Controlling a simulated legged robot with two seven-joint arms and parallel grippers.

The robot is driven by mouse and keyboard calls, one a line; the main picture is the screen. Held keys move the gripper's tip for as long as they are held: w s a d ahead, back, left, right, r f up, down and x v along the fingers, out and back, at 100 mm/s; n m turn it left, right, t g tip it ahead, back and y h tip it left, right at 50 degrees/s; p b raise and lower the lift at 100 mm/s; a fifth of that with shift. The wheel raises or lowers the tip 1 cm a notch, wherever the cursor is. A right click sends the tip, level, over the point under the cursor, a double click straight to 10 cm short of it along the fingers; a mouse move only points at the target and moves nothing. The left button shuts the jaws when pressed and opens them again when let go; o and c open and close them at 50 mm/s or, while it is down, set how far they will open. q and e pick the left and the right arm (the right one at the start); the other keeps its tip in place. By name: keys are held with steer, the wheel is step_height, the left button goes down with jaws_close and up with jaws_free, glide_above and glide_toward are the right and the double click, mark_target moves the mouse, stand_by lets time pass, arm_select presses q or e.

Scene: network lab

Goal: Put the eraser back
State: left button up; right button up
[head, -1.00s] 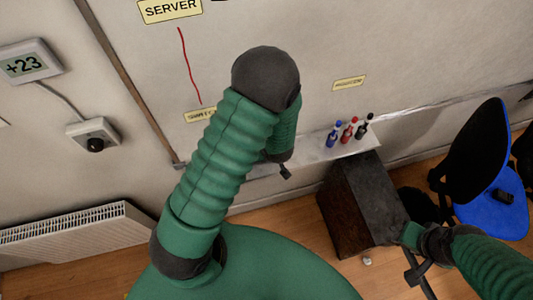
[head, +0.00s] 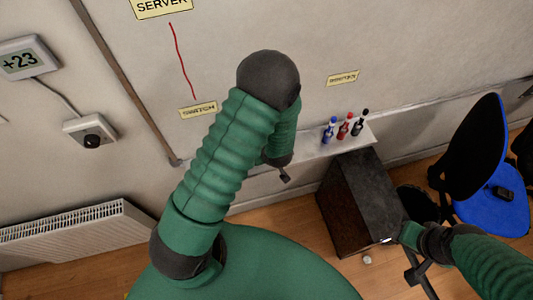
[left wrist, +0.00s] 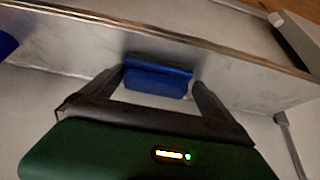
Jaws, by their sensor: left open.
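A blue block, which looks like the eraser (left wrist: 158,80), shows in the left wrist view at the pale ledge (left wrist: 75,52). My left gripper (left wrist: 160,79) is open, with one dark finger on each side of the block. I cannot tell whether the fingers touch it. In the head view my left arm hides most of this spot, and only a dark tip of the left gripper (head: 285,177) shows by the board's ledge (head: 312,157). My right gripper (head: 418,274) is at the lower right, beside a dark box; its jaws are unclear.
Blue, red and black bottle-like items (head: 344,127) stand on the ledge's right part. The dark box (head: 355,200) stands below it. A radiator (head: 75,235) is at left.

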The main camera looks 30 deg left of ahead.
arm_select(q)
steer(key=shift+d+f, duration=0.15)
steer(key=shift+d, duration=0.2)
